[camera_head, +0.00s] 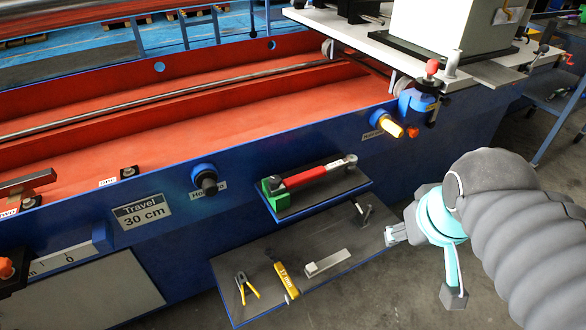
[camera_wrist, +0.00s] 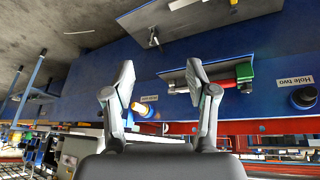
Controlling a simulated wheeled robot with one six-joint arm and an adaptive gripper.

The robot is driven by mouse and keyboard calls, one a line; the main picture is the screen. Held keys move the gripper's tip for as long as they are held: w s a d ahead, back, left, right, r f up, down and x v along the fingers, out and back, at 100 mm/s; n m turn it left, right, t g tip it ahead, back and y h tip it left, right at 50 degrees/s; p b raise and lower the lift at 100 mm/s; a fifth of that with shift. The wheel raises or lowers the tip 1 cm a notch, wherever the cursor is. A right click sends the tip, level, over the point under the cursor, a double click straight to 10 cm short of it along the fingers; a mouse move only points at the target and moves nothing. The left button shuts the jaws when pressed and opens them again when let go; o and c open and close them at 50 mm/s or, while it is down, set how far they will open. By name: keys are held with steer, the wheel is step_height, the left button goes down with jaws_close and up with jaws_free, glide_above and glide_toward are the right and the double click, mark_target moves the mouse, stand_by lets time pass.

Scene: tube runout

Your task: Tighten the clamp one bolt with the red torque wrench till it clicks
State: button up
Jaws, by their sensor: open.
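The red torque wrench (camera_head: 304,176) lies on the upper blue-edged shelf, its left end at a green block (camera_head: 275,193). It also shows in the wrist view (camera_wrist: 226,84), partly hidden behind my right-hand finger. My gripper (camera_head: 424,266) is open and empty, to the right of the shelves and apart from the wrench.
The lower shelf (camera_head: 228,268) holds pliers (camera_head: 246,287), a yellow 17 mm tool (camera_head: 287,280) and a grey bar (camera_head: 328,263). A dark knob (camera_head: 206,182) and a lit yellow fitting (camera_head: 388,124) stick out from the blue side.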

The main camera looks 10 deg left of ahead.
steer(key=w+a+r+n+g, duration=0.1)
steer(key=w+a+r+n, duration=0.15)
steer(key=w+n, duration=0.45)
steer(key=n+h, duration=0.5)
steer(key=n, duration=1.1)
glide_above(315, 171)
steer(key=s+a, duration=0.3)
steer(key=a, duration=0.2)
step_height(315, 171, down, 3)
steer(key=shift+g, duration=0.4)
steer(key=b+x, duration=0.1)
steer(key=x, duration=0.6)
steer(key=shift+s+d+f, duration=0.1)
steer(key=shift+f, duration=0.15)
steer(key=shift+a+b+x, duration=0.15)
steer(key=shift+b+x, duration=0.1)
steer(key=shift+x, duration=1.15)
steer(key=shift+a+b+x, duration=0.1)
steer(key=shift+b+x, duration=0.1)
steer(key=shift+x, duration=1.15)
jaws_close()
